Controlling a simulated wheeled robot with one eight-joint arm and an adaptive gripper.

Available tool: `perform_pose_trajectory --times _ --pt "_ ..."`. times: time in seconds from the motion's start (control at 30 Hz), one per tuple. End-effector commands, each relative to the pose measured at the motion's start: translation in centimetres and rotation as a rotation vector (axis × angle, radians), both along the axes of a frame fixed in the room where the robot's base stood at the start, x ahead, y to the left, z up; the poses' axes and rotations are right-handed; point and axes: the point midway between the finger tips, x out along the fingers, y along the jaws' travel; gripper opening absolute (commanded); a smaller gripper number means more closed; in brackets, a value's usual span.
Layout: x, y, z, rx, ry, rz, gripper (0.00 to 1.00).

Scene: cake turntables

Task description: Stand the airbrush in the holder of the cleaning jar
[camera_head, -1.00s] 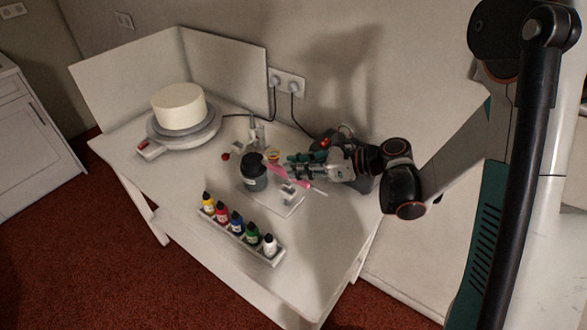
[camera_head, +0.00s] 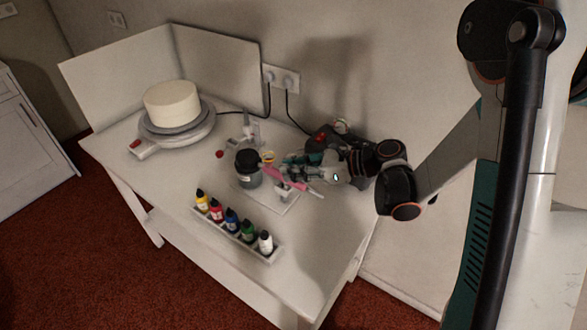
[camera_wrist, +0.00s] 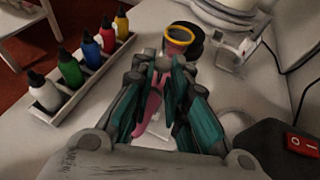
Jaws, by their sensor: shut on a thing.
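My gripper (camera_head: 292,173) is shut on the pink airbrush (camera_head: 273,174), which lies slanted across the fingers with its thin pale end toward the lower right. In the wrist view, pink of the airbrush (camera_wrist: 152,105) shows between the green-padded fingers (camera_wrist: 166,92). The cleaning jar (camera_head: 249,174), dark grey with a black lid, stands left of the gripper. A small pale holder (camera_head: 284,193) stands on the white base plate (camera_head: 262,200), just below the airbrush in the picture. A yellow-rimmed cup (camera_wrist: 178,38) is ahead of the fingers; I cannot tell what it is attached to.
A rack (camera_head: 236,238) of several colour bottles lies at the table's front. A white cake (camera_head: 172,104) stands on a turntable (camera_head: 192,134) at the back left. A dark machine (camera_head: 338,137) with a red switch (camera_wrist: 300,145) is close behind my gripper.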

Motion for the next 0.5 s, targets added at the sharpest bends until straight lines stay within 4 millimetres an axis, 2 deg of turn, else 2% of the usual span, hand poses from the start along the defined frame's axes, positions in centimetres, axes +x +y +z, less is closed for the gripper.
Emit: perform_pose_trajectory --times 0.5 --pt "0.0 0.01 -0.54 0.0 0.0 0.0 0.0"
